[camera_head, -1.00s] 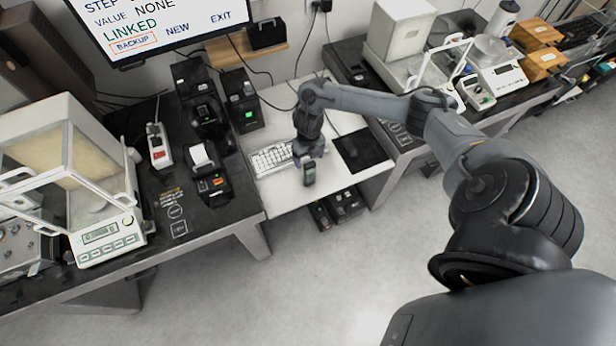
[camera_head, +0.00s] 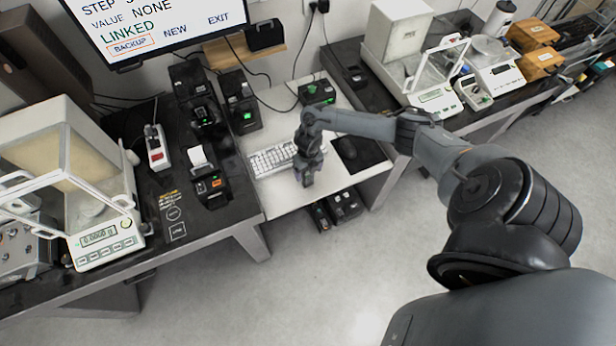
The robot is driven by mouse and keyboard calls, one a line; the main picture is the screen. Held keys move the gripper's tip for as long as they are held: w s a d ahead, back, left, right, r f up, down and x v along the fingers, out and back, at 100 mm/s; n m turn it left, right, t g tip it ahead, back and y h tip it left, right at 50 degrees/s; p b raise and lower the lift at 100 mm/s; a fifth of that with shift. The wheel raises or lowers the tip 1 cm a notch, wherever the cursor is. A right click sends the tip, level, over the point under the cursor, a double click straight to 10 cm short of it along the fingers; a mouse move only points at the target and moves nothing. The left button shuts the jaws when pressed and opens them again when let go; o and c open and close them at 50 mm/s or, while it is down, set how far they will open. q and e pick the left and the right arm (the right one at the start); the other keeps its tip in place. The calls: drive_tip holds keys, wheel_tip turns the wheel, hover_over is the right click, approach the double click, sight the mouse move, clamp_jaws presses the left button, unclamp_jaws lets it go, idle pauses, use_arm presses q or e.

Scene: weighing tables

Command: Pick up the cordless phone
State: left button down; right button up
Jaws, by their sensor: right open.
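My right gripper (camera_head: 306,178) points down over the front edge of the white desk (camera_head: 283,200), just right of the keyboard (camera_head: 272,160). It is open, though its fingertips are small and dark here. The cordless phone, a small dark upright handset, showed at this spot a second ago. It is now hidden or merged with the dark gripper, and I cannot tell whether they touch. My left gripper is out of view.
A black mouse (camera_head: 347,147) lies on a dark pad right of the gripper. A device with a green light (camera_head: 317,92) sits behind my forearm. A label printer (camera_head: 207,184) stands on the left table. Dark boxes (camera_head: 345,206) sit below the desk's front edge.

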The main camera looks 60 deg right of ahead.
clamp_jaws()
idle(0.4)
drive_tip(key=shift+r, duration=0.1)
